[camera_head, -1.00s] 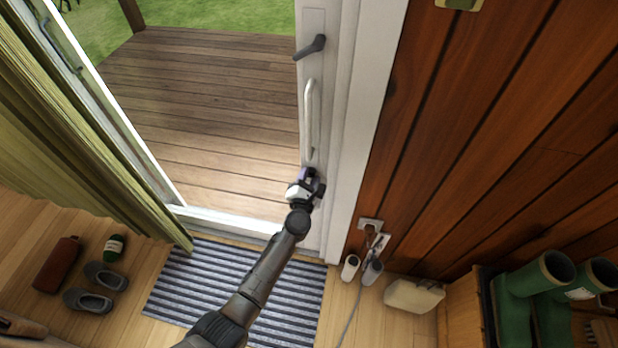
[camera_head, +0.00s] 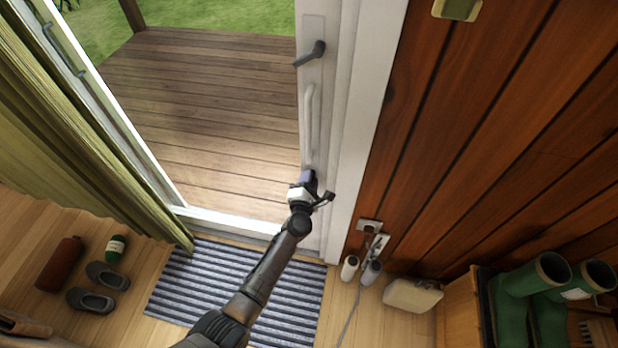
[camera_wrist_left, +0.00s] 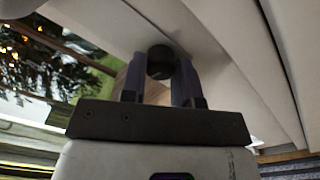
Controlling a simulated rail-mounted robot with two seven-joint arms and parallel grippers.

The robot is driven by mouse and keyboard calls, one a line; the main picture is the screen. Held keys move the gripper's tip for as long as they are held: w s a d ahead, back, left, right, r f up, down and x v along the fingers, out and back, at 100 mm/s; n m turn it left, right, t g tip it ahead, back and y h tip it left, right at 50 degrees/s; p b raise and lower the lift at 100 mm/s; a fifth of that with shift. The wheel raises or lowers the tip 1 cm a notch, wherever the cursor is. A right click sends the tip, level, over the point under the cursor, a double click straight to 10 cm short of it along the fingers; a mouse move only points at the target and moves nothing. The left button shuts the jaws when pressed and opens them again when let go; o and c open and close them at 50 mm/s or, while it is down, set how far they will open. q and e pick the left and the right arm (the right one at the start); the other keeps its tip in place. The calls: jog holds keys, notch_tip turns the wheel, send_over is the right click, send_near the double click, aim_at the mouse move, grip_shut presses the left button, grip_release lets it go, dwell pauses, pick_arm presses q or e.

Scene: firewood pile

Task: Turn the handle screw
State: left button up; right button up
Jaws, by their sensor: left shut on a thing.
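The white pull handle (camera_head: 308,118) stands upright on the white door frame, below a dark lever (camera_head: 311,54). My left gripper (camera_head: 307,177) is at the handle's lower end. In the left wrist view, a dark round screw head (camera_wrist_left: 160,62) sits between the two fingers of my left gripper (camera_wrist_left: 158,80), which are shut on it. The screw is close to the pale frame surface. In the head view my gripper hides the screw. My right gripper is in neither view.
A striped mat (camera_head: 235,290) lies before the open doorway. A green curtain (camera_head: 85,140) hangs at left. Grey shoes (camera_head: 92,298) and bottles lie on the floor at left. A cream box (camera_head: 412,294) and green boots (camera_head: 535,280) stand at right by the wooden wall.

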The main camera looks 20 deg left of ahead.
pick_arm(q)
jog(key=shift+r+m+p, duration=0.15)
jog(key=shift+m+p, duration=2.6)
jog(key=shift+m, duration=4.85)
jog(key=o, duration=0.9)
